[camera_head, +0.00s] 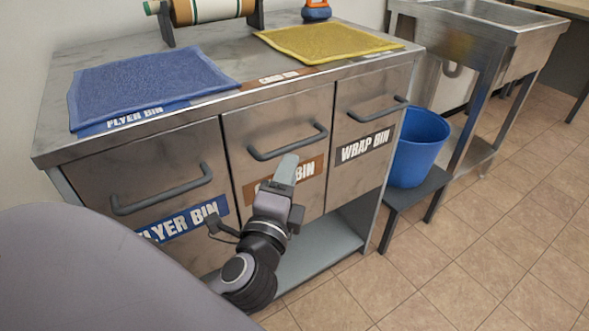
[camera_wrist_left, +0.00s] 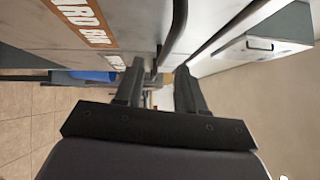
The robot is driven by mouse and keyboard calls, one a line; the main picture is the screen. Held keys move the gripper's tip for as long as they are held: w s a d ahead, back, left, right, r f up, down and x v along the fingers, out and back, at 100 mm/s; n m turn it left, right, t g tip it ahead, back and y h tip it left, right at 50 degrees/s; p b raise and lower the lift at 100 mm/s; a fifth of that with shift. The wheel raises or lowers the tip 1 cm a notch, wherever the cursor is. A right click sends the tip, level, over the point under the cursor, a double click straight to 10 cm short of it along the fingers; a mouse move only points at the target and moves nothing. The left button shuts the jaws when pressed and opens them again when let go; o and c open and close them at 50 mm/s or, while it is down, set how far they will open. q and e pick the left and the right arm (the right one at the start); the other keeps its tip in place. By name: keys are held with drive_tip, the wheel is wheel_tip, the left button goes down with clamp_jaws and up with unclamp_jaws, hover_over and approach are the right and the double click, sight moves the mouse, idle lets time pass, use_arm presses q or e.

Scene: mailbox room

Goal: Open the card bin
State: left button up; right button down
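The card bin (camera_head: 250,188) is the middle metal bin front of the cabinet, with a brown label partly hidden by my left gripper. It looks shut, flush with its neighbours. Its dark bar handle (camera_head: 288,143) runs across its upper part. My left gripper (camera_head: 286,168) is in front of this bin, just below the handle in the picture. In the left wrist view, the left gripper's fingers (camera_wrist_left: 160,78) are spread with nothing held. The dark handle (camera_wrist_left: 176,25) shows ahead, near the fingertips; I cannot tell whether they touch. The brown card label (camera_wrist_left: 84,18) is at upper left.
The flyer bin (camera_head: 140,165) is left and the wrap bin (camera_head: 365,110) right, both looking shut. Blue (camera_head: 150,82) and yellow (camera_head: 325,42) mats lie on the cabinet top. A blue bucket (camera_head: 418,148) stands right, on a low stand. The tiled floor (camera_head: 470,250) is clear at lower right.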

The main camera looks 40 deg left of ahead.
sight(295, 146)
use_arm(q)
drive_tip(key=shift+y, duration=0.3)
drive_tip(key=shift+r+x, duration=0.15)
drive_tip(key=shift+x, duration=1.65)
drive_tip(key=shift+r+x, duration=0.15)
drive_tip(key=shift+x, duration=1.6)
drive_tip(key=shift+a, duration=0.1)
clamp_jaws()
